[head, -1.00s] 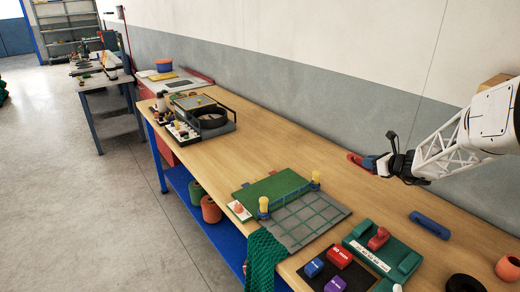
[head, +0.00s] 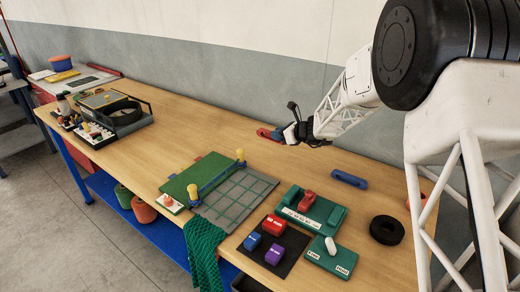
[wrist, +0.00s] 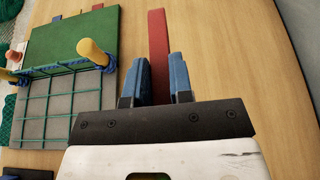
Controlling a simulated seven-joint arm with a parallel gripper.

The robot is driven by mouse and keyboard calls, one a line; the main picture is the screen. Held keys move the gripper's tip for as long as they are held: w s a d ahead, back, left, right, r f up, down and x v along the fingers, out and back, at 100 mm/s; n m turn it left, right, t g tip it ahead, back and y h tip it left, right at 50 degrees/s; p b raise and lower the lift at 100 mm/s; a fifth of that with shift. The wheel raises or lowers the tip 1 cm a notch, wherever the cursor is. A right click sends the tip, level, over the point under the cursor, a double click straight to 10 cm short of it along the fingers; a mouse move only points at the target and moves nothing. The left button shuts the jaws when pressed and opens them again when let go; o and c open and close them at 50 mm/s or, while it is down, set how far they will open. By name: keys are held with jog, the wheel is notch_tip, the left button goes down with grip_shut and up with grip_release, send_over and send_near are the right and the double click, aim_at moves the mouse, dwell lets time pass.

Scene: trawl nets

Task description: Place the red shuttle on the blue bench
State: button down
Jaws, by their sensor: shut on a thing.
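The red shuttle (head: 266,133) is a flat narrow bar at the back of the wooden bench top, near the wall. In the wrist view the shuttle (wrist: 158,45) runs lengthwise away from between the blue fingertips. My gripper (head: 280,134) is shut on its near end; in the wrist view the gripper (wrist: 158,80) has one finger on each side of it. I cannot tell whether the shuttle touches the bench top. The blue bench (head: 190,125) has a wooden top, with blue legs and a blue lower shelf.
A blue shuttle-like bar (head: 349,179) lies right of my gripper. A green mat (head: 195,177) with a grey netted panel (head: 238,198) and yellow-topped posts lies in front. Green blocks, a black ring (head: 387,230) and small coloured blocks fill the right front. The back middle is clear.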

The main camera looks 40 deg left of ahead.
jog(key=shift+f, duration=2.7)
jog(key=shift+f, duration=0.1)
jog(key=shift+f, duration=1.8)
jog(key=shift+f, duration=0.1)
jog(key=c, duration=1)
grip_release()
jog(key=shift+d, duration=0.1)
jog(key=v, duration=1)
jog(key=shift+d, duration=0.25)
jog(key=shift+v, duration=0.75)
